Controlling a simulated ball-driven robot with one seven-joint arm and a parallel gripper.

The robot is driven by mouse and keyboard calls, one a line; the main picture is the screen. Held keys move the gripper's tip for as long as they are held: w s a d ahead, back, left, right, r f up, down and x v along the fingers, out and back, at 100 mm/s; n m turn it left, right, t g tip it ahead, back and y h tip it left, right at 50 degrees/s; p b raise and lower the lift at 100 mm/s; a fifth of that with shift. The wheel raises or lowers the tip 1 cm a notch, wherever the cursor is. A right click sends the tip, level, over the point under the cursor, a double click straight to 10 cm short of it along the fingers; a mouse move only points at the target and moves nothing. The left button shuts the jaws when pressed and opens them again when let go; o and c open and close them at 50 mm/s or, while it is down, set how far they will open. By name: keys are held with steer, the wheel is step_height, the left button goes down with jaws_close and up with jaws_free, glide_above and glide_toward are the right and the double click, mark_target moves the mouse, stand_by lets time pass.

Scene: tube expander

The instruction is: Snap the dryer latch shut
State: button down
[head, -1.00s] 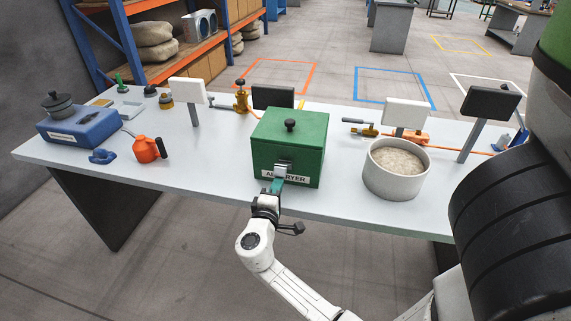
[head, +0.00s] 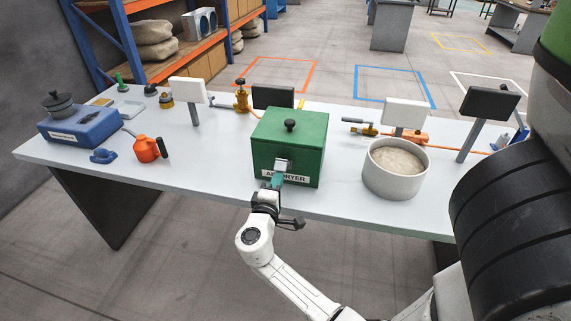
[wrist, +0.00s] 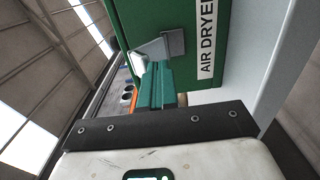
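The green air dryer box (head: 290,148) stands on the table with its lid down and a black knob on top. Its metal latch (head: 282,165) is on the front face, above the AIR DRYER label. In the wrist view the latch (wrist: 157,47) is a grey plate angled out from a bracket on the green face (wrist: 190,14). My gripper (head: 276,180) is at the front of the dryer, right at the latch. In the wrist view its green fingers (wrist: 157,82) lie close together, with their tips at the latch's lower edge. Whether they touch it is unclear.
A pot of pale grains (head: 396,168) stands to the right of the dryer. A red-orange can (head: 148,149) and a blue device (head: 80,126) are at the left. Display stands and brass fittings line the back. The table front (head: 210,185) left of the dryer is clear.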

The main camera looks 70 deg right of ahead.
stand_by(0.6)
steer(key=shift+f+b, duration=0.5)
steer(key=shift+b, duration=0.2)
steer(key=a, duration=0.7)
steer(key=shift+s+p, duration=0.3)
